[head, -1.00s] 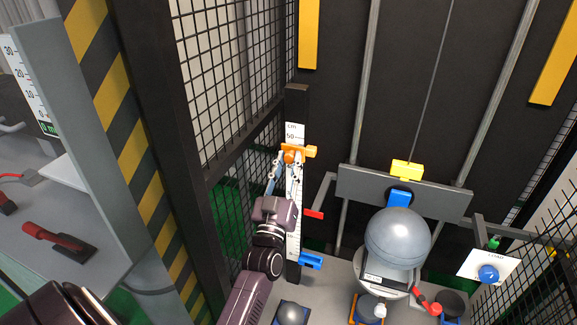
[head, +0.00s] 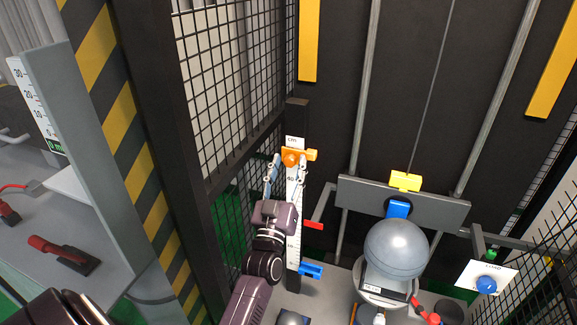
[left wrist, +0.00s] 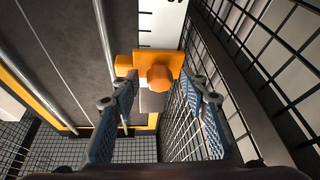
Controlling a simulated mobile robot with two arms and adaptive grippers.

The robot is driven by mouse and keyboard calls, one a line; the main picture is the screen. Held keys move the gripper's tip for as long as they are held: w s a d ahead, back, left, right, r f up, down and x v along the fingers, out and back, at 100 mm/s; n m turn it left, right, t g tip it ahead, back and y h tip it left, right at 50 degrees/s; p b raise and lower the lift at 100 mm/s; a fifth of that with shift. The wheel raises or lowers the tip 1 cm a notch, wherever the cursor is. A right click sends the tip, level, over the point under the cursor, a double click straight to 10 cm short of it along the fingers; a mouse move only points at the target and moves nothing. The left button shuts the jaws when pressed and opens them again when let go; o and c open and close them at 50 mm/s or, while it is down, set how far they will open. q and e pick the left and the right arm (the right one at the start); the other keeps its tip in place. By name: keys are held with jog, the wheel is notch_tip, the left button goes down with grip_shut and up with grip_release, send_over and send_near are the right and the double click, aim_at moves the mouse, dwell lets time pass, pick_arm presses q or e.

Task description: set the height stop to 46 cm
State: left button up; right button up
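The orange height stop (head: 312,155) sits on the white scale (head: 291,228) of the dark upright post, just below the "cm" mark. It covers the area of the upper number, so I cannot read its exact height. Its round orange knob (head: 290,158) faces me. My left gripper (head: 289,163) is open, with one finger on each side of the knob. In the left wrist view the knob (left wrist: 160,78) shows between the parted fingertips (left wrist: 163,88), with gaps on both sides. My right gripper is not in view.
A blue clamp (head: 311,271) and a red pointer (head: 314,225) are lower by the post. A grey ball (head: 396,248) hangs under the carriage bar (head: 440,205) to the right. Wire mesh (head: 230,90) stands close on the left.

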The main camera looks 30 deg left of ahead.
pick_arm(q)
jog(key=shift+s+d+f, duration=0.15)
jog(key=shift+s+f, duration=0.1)
jog(key=shift+s, duration=0.1)
jog(key=v, duration=1.1)
jog(key=shift+s, duration=0.1)
